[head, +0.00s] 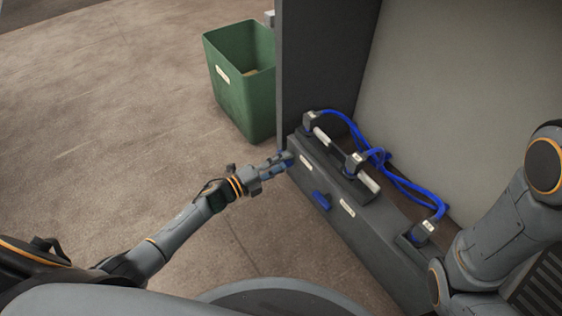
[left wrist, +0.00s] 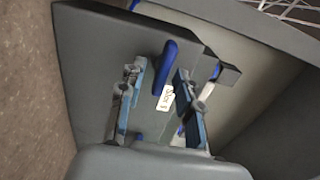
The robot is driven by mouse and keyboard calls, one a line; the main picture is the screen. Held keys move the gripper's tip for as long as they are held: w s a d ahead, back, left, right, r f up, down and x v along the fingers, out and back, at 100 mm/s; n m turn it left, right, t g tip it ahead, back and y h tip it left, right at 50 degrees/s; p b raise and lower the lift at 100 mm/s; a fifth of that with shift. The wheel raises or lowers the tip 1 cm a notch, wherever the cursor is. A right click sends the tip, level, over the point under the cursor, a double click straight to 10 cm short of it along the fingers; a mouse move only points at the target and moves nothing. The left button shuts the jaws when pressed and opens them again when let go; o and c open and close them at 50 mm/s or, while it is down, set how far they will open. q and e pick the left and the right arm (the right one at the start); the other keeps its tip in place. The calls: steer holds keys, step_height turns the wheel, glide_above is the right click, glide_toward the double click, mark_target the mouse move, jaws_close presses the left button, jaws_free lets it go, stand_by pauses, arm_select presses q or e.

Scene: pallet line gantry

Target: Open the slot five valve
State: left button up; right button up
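A blue valve handle (left wrist: 166,66) stands out from the dark grey block in the left wrist view. A white tag (left wrist: 166,98) sits beside it, with lettering too small to read surely. My left gripper (head: 279,163) is at the block's far front end in the head view. Its two fingers are apart, one on each side of the handle, and contact cannot be told. In the head view the gripper largely hides this handle. A second blue handle (head: 321,201) lies nearer along the block's front, with a white tag (head: 347,207) beside it. My right gripper is out of view.
The grey block (head: 350,232) carries fittings and looping blue hoses (head: 411,186) on top. A tall dark panel (head: 325,60) rises at its far end. A green bin (head: 243,95) stands beyond on the floor. The floor at left is clear.

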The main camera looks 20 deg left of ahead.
arm_select(q)
steer(key=v, duration=1.2)
steer(key=shift+a, duration=0.1)
stand_by(0.4)
